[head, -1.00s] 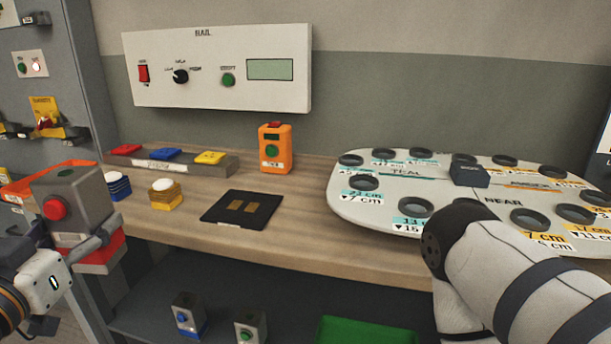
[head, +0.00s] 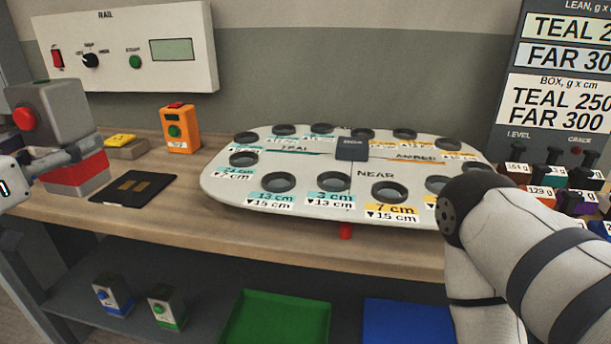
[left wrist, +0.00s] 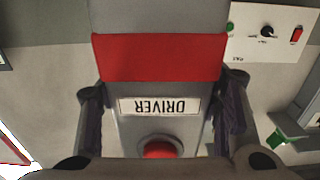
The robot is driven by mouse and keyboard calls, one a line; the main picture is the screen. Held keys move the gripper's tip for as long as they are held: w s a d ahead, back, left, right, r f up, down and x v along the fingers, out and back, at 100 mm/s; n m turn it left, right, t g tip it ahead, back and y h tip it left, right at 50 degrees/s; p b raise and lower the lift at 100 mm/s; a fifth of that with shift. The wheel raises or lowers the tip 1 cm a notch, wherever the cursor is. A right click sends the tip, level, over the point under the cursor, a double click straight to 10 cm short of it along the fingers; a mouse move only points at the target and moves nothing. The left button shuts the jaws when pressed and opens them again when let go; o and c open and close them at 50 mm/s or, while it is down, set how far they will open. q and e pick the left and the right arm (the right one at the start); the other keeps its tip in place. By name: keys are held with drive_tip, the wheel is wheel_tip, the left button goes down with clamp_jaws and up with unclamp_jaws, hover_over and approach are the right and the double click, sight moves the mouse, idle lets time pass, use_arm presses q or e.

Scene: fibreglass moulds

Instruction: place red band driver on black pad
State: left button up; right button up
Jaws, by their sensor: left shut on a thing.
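The red band driver (head: 60,112) is a grey box with a red button and a red band near its lower end. It is upright at the left of the head view. My left gripper (head: 62,158) is shut on it. In the left wrist view the driver (left wrist: 160,105) fills the middle, with its DRIVER label, red band and red button between the two fingers (left wrist: 160,115). My right gripper is out of view; only the right arm shows.
A white board with several ringed holes (head: 330,206) covers the bench's middle. An orange box (head: 180,130) stands behind the pad, beside a yellow-topped block (head: 122,141). Two small drivers (head: 113,297) and a green tray (head: 275,318) are on the lower shelf.

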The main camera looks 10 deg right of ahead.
use_arm(q)
drive_tip(key=shift+d+r, duration=0.15)
drive_tip(key=shift+w+f, duration=0.35)
drive_tip(key=shift+w, duration=0.05)
drive_tip(key=w+d+f+b, duration=0.1)
drive_tip(key=w+d+f, duration=0.1)
drive_tip(key=w+f, duration=0.1)
drive_tip(key=w+d+f+b, duration=0.1)
drive_tip(key=w+d+f, duration=0.2)
drive_tip(key=w+f, duration=0.1)
drive_tip(key=w+d+f+b, duration=0.1)
drive_tip(key=w+d+f, duration=0.2)
drive_tip(key=f, duration=0.3)
drive_tip(key=shift+w+d, duration=0.2)
drive_tip(key=shift+w, duration=0.05)
drive_tip(key=shift+f+b, duration=0.25)
drive_tip(key=shift+b, duration=0.05)
drive_tip(key=shift+c, duration=0.9)
drive_tip(key=shift+s+r, duration=0.15)
drive_tip(key=shift+r, duration=0.3)
drive_tip(key=shift+f, duration=0.15)
drive_tip(key=o, duration=1.3)
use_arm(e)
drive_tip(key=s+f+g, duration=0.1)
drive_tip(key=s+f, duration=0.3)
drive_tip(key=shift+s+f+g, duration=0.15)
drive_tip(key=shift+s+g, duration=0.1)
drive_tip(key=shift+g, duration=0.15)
